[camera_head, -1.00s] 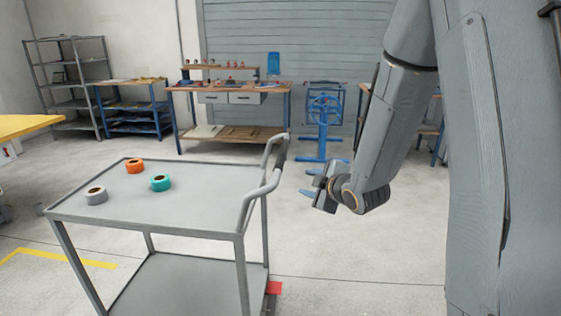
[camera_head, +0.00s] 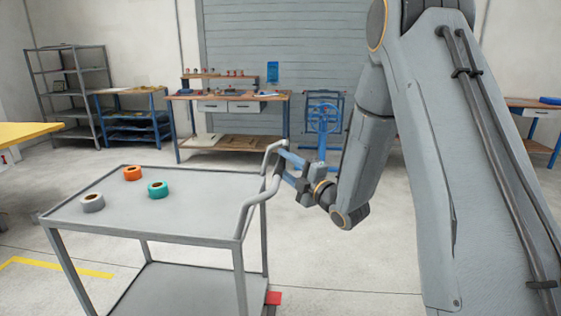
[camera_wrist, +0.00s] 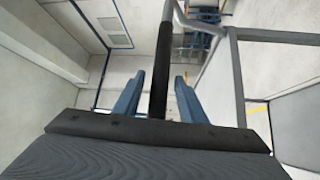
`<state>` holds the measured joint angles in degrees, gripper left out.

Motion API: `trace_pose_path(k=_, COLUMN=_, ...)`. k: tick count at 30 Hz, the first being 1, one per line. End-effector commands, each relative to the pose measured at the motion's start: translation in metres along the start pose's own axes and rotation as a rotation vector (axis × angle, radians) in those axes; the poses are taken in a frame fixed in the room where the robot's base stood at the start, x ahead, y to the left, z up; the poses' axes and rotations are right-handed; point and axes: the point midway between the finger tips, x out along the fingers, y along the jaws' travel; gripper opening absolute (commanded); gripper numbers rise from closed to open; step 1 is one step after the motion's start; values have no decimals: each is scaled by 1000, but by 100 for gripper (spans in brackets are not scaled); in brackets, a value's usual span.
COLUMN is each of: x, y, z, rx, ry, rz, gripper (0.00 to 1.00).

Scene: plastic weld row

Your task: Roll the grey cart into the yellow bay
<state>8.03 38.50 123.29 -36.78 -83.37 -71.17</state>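The grey cart (camera_head: 150,200) stands at the left of the head view, with a flat top, a lower shelf and a raised handle (camera_head: 246,212) at its right end. In the wrist view the handle's dark grip (camera_wrist: 162,70) lies between the two blue fingers. My gripper (camera_head: 281,166) is at the handle. It also shows in the wrist view (camera_wrist: 158,88), open, with a gap on each side of the grip. A yellow floor line (camera_head: 60,266) of the bay shows at the lower left; the cart hides part of the floor there.
Orange, teal and grey tape rolls (camera_head: 132,173) lie on the cart top. A yellow-topped table (camera_head: 25,133) is at far left. A workbench (camera_head: 230,103) and shelves (camera_head: 70,95) stand behind. Floor between is clear.

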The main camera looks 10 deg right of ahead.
Motion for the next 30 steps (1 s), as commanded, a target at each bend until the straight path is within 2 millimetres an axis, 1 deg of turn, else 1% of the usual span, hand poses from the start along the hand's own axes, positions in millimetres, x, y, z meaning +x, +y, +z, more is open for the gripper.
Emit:
trace_pose_path(k=1, x=6, y=0, z=0, rx=-1, ry=1, rz=1, gripper=38)
trace_pose_path(k=6, x=16, y=0, z=0, rx=0, ry=0, rz=-1, gripper=38)
trace_pose_path(k=14, x=18, y=0, z=0, rx=1, ry=-1, rz=-1, gripper=38)
trace_pose_path(k=21, x=17, y=0, z=0, rx=1, ry=-1, rz=-1, gripper=0)
trace_pose_path(k=30, x=18, y=0, z=1, rx=0, ry=-6, rz=0, gripper=0)
